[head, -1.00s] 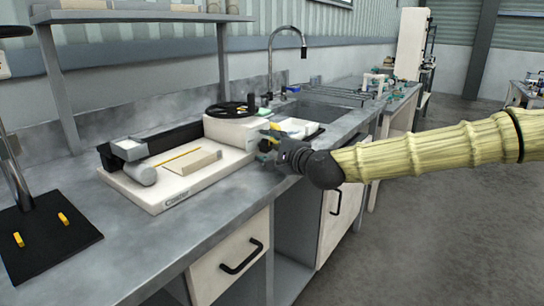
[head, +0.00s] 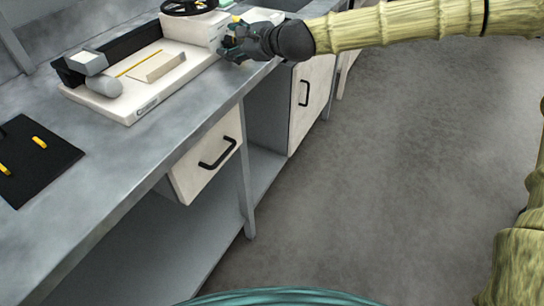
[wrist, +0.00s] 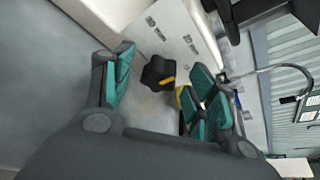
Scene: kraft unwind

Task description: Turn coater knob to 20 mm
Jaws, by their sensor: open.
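The coater (head: 112,106) is a white bench machine with a flat bed, seen in the head view at the upper left on the grey counter. Its raised housing (head: 190,30) is at the right end. In the head view my gripper (head: 229,44) is at the housing's right end and hides the knob.
A black handwheel (head: 188,6) tops the housing. A black plate with yellow pieces (head: 40,158) lies on the counter at left. A drawer with a black handle (head: 215,155) is below the counter edge. The floor (head: 370,180) at right is clear. A curved tap (wrist: 290,68) shows in the wrist view.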

